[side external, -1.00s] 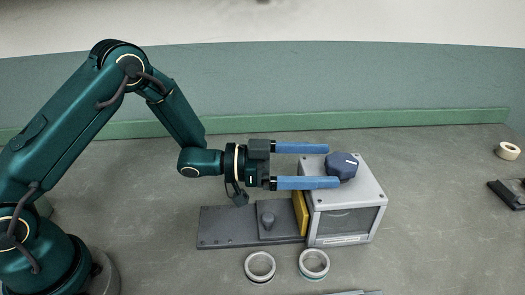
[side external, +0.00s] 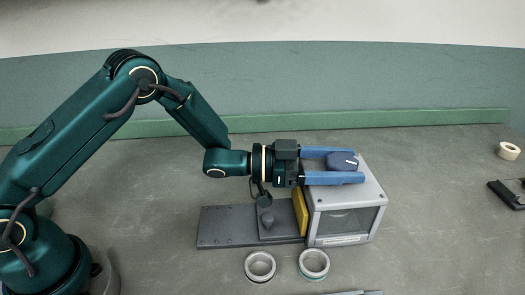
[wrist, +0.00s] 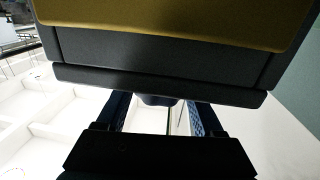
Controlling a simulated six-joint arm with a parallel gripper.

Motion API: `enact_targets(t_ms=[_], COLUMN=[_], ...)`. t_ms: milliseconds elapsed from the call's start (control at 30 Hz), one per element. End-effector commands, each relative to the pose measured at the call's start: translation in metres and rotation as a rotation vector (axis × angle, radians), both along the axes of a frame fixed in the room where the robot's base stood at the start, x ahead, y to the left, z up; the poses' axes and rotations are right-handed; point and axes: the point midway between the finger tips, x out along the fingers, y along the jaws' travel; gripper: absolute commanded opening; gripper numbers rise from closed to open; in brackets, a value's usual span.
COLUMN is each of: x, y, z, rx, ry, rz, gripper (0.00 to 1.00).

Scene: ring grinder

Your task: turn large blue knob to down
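The large blue knob (side external: 342,161) is on top of the grey grinder box (side external: 345,215). My gripper (side external: 345,165) reaches in level from the left, its two blue fingers on either side of the knob. In the wrist view the dark knob (wrist: 158,100) shows between the two fingers, below the dark edge of the box. Which way the knob points cannot be told.
A dark base plate (side external: 222,228) with a small post (side external: 266,217) and a yellow panel (side external: 300,211) adjoin the box's left side. Two rings (side external: 260,266) (side external: 314,264) lie in front. A cream roll (side external: 509,151) and a dark item (side external: 507,193) lie far right.

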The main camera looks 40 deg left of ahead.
Motion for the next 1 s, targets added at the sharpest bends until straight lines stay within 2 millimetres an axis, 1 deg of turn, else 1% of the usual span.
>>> enact_targets(t_ms=[267,700,1000], x=[0.0000,0.0004,-0.0003], y=[0.0002,0.0007,0.0004], z=[-0.0002,-0.0008,-0.0014], rx=[0.002,0.003,0.004], ry=[-0.004,-0.005,-0.003], rz=[-0.050,-0.298,-0.434], gripper=[0.14,0.14,0.14])
